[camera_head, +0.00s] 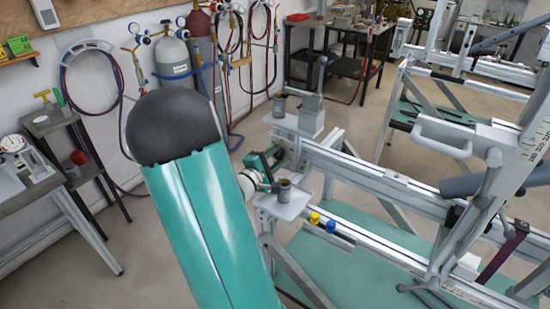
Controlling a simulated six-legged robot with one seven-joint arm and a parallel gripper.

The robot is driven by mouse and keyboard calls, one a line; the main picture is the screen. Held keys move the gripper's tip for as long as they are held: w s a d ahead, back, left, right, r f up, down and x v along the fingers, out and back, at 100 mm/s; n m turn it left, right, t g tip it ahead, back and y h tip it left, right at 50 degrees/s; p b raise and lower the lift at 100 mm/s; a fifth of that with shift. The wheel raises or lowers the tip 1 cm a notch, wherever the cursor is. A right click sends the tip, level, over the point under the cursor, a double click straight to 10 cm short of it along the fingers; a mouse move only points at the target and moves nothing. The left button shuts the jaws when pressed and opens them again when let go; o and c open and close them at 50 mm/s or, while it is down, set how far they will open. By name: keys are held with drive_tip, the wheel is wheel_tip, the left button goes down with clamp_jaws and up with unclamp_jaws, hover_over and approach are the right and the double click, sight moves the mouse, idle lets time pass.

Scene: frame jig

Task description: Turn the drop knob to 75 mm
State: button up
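A pale grey frame jig (372,176) with long rails fills the right side. A tilted plate (535,150) with a printed scale stands at its right edge; the figures are too small to read. A small dark round part (454,214) sits on the rail near the slanted post; I cannot tell whether it is the drop knob. My teal arm crosses the foreground. What looks like my gripper (270,168), small and dark, shows beyond the arm at the jig's left end, beside a small tray. Its fingers are too small and partly hidden to read.
The small tray (284,208) holds a dark cup. A yellow knob (314,218) and a blue knob (331,226) sit on the rail's near side. A workbench (35,190) stands at left and gas cylinders (173,58) along the wall. The floor between is clear.

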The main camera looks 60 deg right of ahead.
drive_tip(key=shift+c, duration=0.5)
drive_tip(key=shift+m, duration=2.2)
drive_tip(key=o, duration=0.9)
drive_tip(key=shift+o, duration=0.2)
drive_tip(key=shift+a, duration=0.1)
drive_tip(key=w+a, duration=0.2)
drive_tip(key=a, duration=1.1)
drive_tip(key=shift+a, duration=0.25)
drive_tip(key=shift+w, duration=0.1)
